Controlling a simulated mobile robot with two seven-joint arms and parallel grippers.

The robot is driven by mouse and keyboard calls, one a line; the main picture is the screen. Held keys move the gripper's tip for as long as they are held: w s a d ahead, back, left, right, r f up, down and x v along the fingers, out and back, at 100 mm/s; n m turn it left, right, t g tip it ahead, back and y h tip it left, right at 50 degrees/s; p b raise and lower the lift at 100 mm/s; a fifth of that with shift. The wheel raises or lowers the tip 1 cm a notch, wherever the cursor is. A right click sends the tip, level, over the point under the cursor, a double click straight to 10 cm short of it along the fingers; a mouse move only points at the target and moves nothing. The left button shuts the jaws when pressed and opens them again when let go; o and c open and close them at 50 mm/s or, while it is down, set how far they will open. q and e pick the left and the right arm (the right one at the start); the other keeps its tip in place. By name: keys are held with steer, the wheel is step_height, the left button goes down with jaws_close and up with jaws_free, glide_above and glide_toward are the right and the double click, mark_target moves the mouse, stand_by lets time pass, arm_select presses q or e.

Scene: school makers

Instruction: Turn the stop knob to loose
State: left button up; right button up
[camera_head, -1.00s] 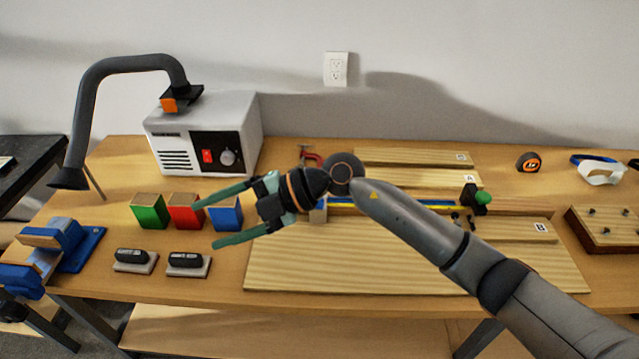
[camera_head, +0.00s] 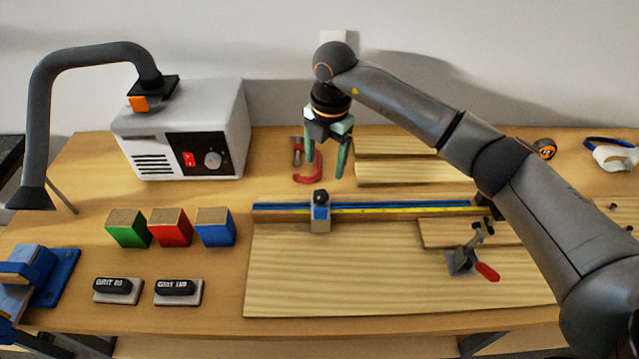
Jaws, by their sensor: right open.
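A blue and yellow rail (camera_head: 400,209) runs along the back of a wide wooden board. A small stop block (camera_head: 320,222) sits on the rail toward its left end, with a dark round knob (camera_head: 320,196) on top. I cannot tell from here whether this knob is tight or loose. My right gripper (camera_head: 324,176) points down with its green fingers apart and empty. In the picture it is just above the stop block and not touching the knob. The right end of the rail is partly hidden by my right arm. My left gripper is not in view.
A red clamp (camera_head: 309,170) lies behind the gripper's fingers, beside loose boards (camera_head: 400,172). A toggle clamp with a red handle (camera_head: 487,271) stands on the large board (camera_head: 360,280). A grey machine (camera_head: 190,125), coloured blocks and sanding blocks are at the left.

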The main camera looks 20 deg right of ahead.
mark_target(321, 195)
steer(key=f, duration=0.6)
steer(key=f+p, duration=0.1)
steer(key=f, duration=0.3)
steer(key=shift+w+a, duration=0.25)
steer(key=shift+a, duration=0.05)
jaws_close()
